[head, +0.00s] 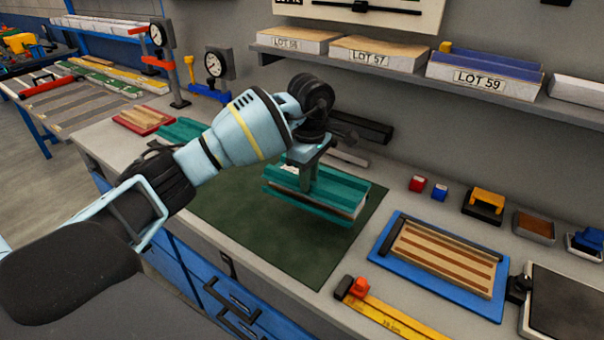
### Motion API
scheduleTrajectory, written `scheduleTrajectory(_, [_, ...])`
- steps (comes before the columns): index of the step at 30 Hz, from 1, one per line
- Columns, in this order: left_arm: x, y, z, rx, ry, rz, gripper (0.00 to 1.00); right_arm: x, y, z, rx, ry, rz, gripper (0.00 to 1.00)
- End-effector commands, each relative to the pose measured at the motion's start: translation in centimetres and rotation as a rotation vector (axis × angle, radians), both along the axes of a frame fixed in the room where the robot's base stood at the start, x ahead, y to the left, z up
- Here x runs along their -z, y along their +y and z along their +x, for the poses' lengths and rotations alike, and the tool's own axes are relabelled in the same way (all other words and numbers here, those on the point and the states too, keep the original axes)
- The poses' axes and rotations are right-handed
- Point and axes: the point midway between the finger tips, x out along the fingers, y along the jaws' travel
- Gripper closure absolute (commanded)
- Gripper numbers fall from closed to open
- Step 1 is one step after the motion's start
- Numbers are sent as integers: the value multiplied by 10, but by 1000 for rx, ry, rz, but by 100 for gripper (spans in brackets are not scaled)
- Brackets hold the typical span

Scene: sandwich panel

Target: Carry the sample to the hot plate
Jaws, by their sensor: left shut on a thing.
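My left gripper (308,172) is shut on the sample (345,197), a teal panel with a pale layer along its edge. The gripper grips it from above and hides part of its top. The sample is over the dark green mat (280,245), seemingly a little above it. A dark flat plate with a pale frame (570,305), which looks like the hot plate, is at the lower right and cut off by the picture edge. Its top looks bare. My right gripper is not in view.
Between mat and plate lies a blue tray (378,262) with a striped wooden panel (440,255). A yellow ruler (400,318) with an orange slider is in front. A shelf with lot boxes (480,75) overhangs the back.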

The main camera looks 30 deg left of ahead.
Motion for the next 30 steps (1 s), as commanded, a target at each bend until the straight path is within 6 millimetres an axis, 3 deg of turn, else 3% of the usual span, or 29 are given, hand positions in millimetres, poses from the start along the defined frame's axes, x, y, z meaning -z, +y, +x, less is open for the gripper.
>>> scheduleTrajectory(30, [-1,-61,3,1,-2,-1,99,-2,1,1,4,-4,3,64])
